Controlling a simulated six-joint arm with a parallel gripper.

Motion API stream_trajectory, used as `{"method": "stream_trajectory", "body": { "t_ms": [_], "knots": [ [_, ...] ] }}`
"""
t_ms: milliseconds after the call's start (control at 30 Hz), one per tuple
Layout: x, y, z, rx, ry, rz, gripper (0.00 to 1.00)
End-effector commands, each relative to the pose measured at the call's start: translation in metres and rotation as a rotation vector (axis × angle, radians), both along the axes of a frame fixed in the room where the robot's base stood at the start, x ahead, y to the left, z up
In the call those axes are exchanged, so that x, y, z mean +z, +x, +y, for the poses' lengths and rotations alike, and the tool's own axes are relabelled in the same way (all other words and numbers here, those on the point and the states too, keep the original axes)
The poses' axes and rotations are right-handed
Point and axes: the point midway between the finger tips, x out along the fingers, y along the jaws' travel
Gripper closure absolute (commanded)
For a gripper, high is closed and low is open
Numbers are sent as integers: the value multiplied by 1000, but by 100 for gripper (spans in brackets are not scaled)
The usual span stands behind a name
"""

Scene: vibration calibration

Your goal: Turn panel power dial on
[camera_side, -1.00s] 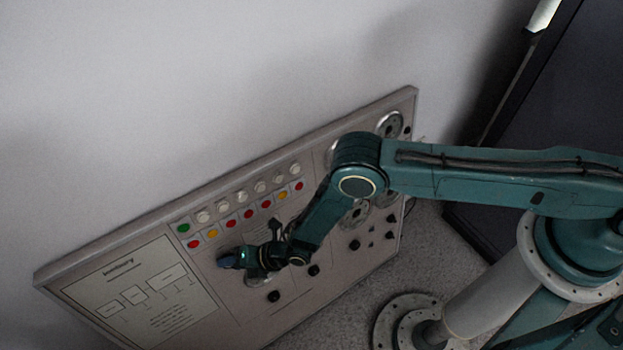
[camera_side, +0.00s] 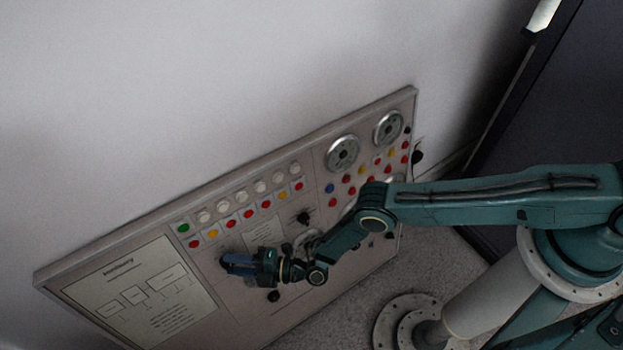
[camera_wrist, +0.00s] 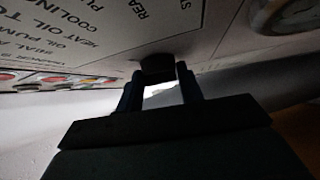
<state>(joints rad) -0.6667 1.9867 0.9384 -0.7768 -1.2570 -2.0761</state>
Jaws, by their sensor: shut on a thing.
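The grey control panel (camera_side: 215,305) leans against the wall, with rows of coloured and white buttons. My gripper (camera_side: 228,264) is at the lower middle of the panel, its fingers pointing left in the side view. In the wrist view, a black dial knob (camera_wrist: 157,66) sits on the panel face between the tips of my gripper (camera_wrist: 158,80), which is shut on it. In the side view the gripped knob is hidden by the gripper. The dial's pointer and label are not clear.
Other black knobs stand nearby, one above my gripper (camera_side: 303,217) and one below it (camera_side: 273,296). Round gauges (camera_side: 342,153) are at the panel's upper right. A printed diagram sheet (camera_side: 135,290) is at the left. The wall above is clear.

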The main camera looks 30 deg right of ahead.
Motion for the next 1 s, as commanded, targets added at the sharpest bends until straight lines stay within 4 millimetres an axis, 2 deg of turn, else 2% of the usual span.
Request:
{"method": "stream_trajectory", "body": {
  "t_ms": [300, 800, 833, 900, 1000],
  "knots": [
    [-1, 0, 1, -23, 104, -1, 86],
    [0, 0, 1, -27, 122, -1, 86],
    [0, 0, 1, -26, 123, -1, 57],
    [0, 0, 1, -26, 123, -1, 44],
    [0, 0, 1, -26, 121, 0, 42]
  ]
}}
